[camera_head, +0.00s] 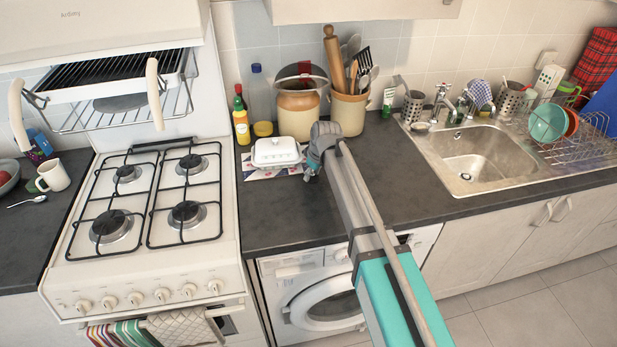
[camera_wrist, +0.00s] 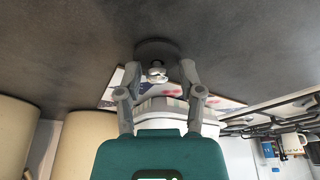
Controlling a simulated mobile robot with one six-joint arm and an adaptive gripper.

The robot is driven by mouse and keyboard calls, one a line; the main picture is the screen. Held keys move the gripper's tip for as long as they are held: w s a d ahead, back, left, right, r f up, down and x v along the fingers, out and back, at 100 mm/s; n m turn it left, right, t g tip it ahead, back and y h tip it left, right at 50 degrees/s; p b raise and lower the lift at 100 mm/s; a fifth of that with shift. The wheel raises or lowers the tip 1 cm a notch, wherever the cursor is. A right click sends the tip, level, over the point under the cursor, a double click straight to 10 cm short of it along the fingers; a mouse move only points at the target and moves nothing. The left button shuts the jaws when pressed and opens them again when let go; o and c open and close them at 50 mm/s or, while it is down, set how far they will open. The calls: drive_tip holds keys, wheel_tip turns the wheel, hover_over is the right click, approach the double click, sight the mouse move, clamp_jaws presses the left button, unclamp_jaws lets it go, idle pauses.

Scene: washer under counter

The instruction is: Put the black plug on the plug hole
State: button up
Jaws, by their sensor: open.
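In the wrist view, a dark round disc with a pale metallic knob or ring, apparently the black plug (camera_wrist: 157,49), lies on the dark counter between and just beyond my fingertips. My gripper (camera_wrist: 162,66) is open, one finger to each side of the pale part; contact is not clear. In the head view my gripper (camera_head: 313,166) is low over the counter, just right of the white butter dish, and the plug is hidden. The sink (camera_head: 480,152) is at the right; a small round spot in its bowl, apparently the plug hole (camera_head: 466,177), shows near the front left.
The white butter dish (camera_head: 276,152) stands on a patterned cloth or board (camera_head: 262,175), close to my gripper. Pots of utensils (camera_head: 349,110) and bottles (camera_head: 241,122) stand behind. The stove (camera_head: 150,205) is left. The counter (camera_head: 420,180) towards the sink is mostly clear.

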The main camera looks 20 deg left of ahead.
clamp_jaws()
drive_tip(key=shift+s, duration=0.1)
drive_tip(key=shift+r, duration=0.1)
wheel_tip(320, 180, up, 2)
drive_tip(key=p, duration=0.2)
drive_tip(key=shift+r+p, duration=0.15)
drive_tip(key=shift+p, duration=0.2)
drive_tip(key=s+d+r+p, duration=0.8)
drive_tip(key=s+r+p, duration=0.2)
drive_tip(key=s, duration=0.1)
drive_tip(key=shift+d+r, duration=0.15)
idle(0.6)
